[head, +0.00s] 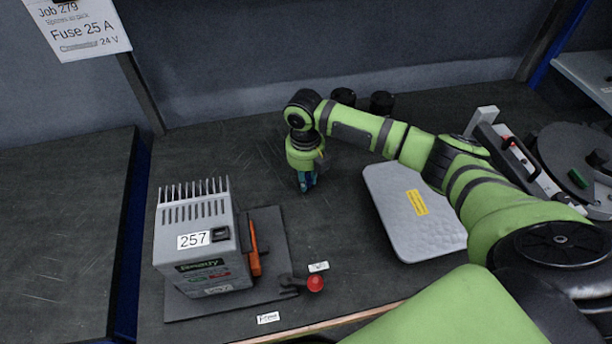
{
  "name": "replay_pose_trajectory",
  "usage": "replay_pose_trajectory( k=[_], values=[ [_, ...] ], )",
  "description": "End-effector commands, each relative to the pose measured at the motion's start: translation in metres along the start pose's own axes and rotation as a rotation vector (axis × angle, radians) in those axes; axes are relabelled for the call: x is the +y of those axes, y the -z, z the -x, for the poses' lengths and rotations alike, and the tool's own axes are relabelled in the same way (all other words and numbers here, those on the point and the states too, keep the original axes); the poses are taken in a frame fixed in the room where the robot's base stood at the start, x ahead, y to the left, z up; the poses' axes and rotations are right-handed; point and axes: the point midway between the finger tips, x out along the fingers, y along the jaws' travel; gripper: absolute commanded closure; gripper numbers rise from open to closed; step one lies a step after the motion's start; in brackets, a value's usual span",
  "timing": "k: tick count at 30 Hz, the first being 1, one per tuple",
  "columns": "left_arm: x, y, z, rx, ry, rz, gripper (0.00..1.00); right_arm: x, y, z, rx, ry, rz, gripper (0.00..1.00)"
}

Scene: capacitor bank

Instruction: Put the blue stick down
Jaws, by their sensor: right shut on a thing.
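My right gripper (305,176) hangs at the end of the green arm, pointing down over the dark worktop, right of the grey box. It is shut on the blue stick (307,182), of which only a small blue-teal part shows at the fingertips. The fingers hide the rest, and I cannot tell whether its lower end touches the worktop. My left gripper is not in view.
A grey finned box (200,240) labelled 257 stands on a dark mat (285,240), with an orange-handled tool (254,262) beside it. A red knob (315,283) is near the front. A grey tray-like plate (385,205) lies right. Black cylinders (382,102) stand behind.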

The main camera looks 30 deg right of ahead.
Motion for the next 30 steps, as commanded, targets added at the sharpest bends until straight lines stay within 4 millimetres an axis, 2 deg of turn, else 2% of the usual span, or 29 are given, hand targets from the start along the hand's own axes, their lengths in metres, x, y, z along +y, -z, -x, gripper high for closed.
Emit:
replay_pose_trajectory(
  k=[11,12,13,14,25,30],
  values=[
    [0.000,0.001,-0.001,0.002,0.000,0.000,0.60,0.000,0.000,-0.010,0.001,0.001,0.000,1.00],
    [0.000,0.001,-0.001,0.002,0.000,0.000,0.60,0.000,0.001,-0.010,0.001,0.001,0.000,0.73],
    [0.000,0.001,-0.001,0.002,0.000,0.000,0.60,0.000,0.001,-0.010,0.001,0.001,0.000,0.61],
    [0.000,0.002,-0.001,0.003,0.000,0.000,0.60,0.000,0.001,-0.010,0.001,0.001,0.000,0.53],
    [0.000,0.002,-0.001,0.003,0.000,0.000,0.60,0.000,0.000,-0.007,0.000,0.000,0.001,0.53],
    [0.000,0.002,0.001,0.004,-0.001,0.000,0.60,0.000,-0.001,0.014,-0.003,-0.001,0.002,0.53]
  ],
)
